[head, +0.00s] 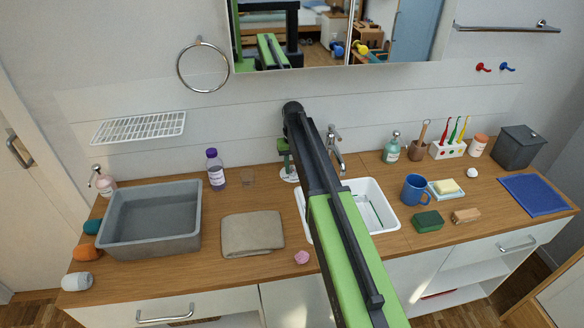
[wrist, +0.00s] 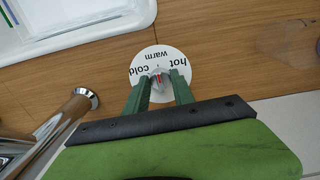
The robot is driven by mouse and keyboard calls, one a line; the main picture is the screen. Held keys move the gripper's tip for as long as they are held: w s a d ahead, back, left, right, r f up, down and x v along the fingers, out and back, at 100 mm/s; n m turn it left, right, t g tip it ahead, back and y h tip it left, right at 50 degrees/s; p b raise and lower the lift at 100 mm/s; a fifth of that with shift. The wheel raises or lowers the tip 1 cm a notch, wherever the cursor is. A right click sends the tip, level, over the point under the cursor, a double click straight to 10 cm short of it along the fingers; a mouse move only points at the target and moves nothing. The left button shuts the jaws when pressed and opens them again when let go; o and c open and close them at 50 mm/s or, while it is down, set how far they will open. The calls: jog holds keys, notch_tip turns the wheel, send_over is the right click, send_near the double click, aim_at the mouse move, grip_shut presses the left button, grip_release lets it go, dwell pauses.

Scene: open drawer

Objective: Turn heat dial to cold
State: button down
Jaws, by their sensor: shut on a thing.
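The heat dial (wrist: 158,61) is a white disc with the words hot, warm and cold, upside down in the wrist view. Warm is at the top, cold at the left and hot at the right. A small grey knob with a red mark (wrist: 158,77) sits at its middle. The mark points roughly up the picture; its exact setting is hard to tell. My gripper (wrist: 160,80) has its green fingers shut on the knob, one on each side. In the head view the dial (head: 289,178) shows as a white edge below my gripper (head: 285,160), behind the sink.
A metal tap (head: 334,150) stands close to the right of my gripper, and also shows in the wrist view (wrist: 82,100). The white sink (head: 384,197) is in front. A clear glass (head: 247,177) and a purple-capped bottle (head: 216,175) stand to the left.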

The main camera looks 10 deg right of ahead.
aim_at(293, 169)
jog(key=n, duration=0.5)
jog(key=shift+d+n, duration=0.1)
jog(key=shift+n, duration=0.2)
jog(key=n, duration=0.5)
jog(key=shift+n, duration=0.4)
jog(key=c, duration=1.1)
grip_release()
jog(key=shift+w, duration=0.1)
notch_tip(293, 169, up, 12)
jog(key=p, duration=1.2)
